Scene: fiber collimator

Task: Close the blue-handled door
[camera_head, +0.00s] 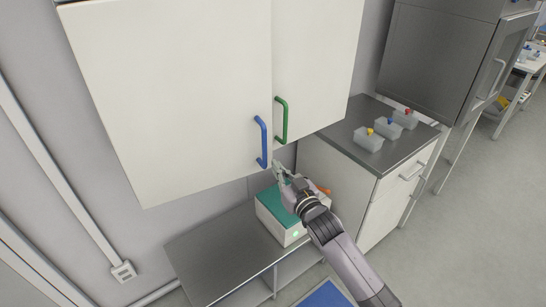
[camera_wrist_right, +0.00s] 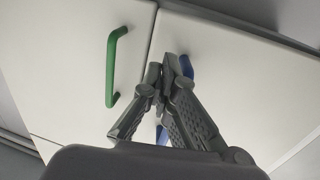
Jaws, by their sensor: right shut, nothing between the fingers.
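The blue-handled door (camera_head: 180,90) is the large white left door of a wall cabinet. Its free edge seems to stand slightly forward of the door beside it. Its blue handle (camera_head: 262,142) is upright near that edge; in the right wrist view the blue handle (camera_wrist_right: 187,66) is partly hidden behind my fingers. My right gripper (camera_head: 276,163) is just below and right of the handle's lower end. In the wrist view its fingertips (camera_wrist_right: 178,64) are together and empty in front of the door. I cannot tell whether they touch it. My left gripper is out of view.
The neighbouring door (camera_head: 315,60) has a green handle (camera_head: 282,121). Below stands a teal-topped box (camera_head: 272,207) on a grey bench (camera_head: 215,250). At right, a counter (camera_head: 385,150) holds clear containers with coloured knobs. Floor at far right is clear.

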